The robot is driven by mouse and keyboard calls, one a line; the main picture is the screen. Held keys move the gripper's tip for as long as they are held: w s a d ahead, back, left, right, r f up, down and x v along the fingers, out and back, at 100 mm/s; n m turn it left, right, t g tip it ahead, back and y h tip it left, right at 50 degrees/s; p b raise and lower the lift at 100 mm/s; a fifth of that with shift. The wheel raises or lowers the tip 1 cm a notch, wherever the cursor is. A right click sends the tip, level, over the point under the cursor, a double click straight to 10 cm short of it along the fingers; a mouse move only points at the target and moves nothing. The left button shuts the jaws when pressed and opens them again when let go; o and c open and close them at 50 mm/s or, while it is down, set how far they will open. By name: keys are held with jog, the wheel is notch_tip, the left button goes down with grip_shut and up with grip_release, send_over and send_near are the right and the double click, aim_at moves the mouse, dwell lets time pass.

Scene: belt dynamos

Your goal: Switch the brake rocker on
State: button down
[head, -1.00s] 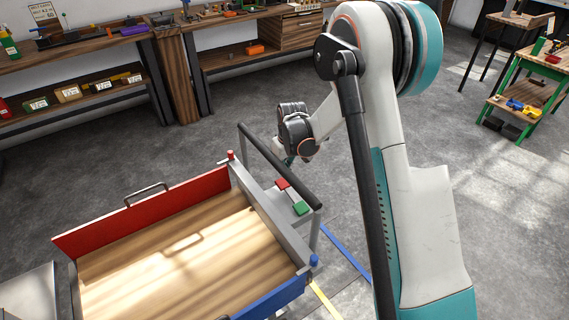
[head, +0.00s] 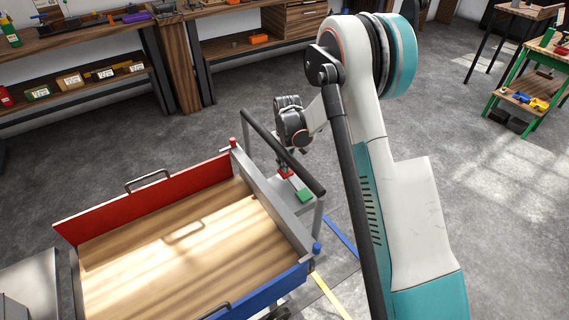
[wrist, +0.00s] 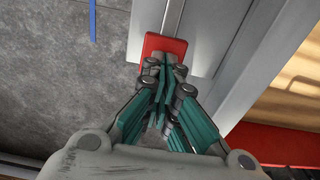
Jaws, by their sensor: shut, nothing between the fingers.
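The brake rocker is a pair of pads on the cart's grey side panel, red pad (head: 285,174) at the far end and green pad (head: 304,195) nearer me. In the wrist view the red pad (wrist: 164,44) lies just beyond my fingertips, and the green pad is not visible. My gripper (wrist: 169,70) is shut and empty, with its tips over the near edge of the red pad. In the head view my gripper (head: 287,165) is right above the red pad and partly covers it. I cannot tell whether the tips touch it or which way the rocker tilts.
A dark handle bar (head: 280,150) runs along the cart beside the pads, close to my wrist. The cart has a wooden bed (head: 170,240), a red end wall (head: 140,208) and a blue end wall (head: 275,290).

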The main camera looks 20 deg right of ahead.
jog(key=shift+w+f, duration=0.15)
jog(key=shift+f, duration=0.2)
jog(key=shift+r, duration=0.2)
jog(key=shift+r+p, duration=0.3)
jog(key=shift+r, duration=0.35)
notch_tip(320, 180, up, 14)
jog(key=p, duration=0.5)
jog(key=shift+w+a, duration=0.1)
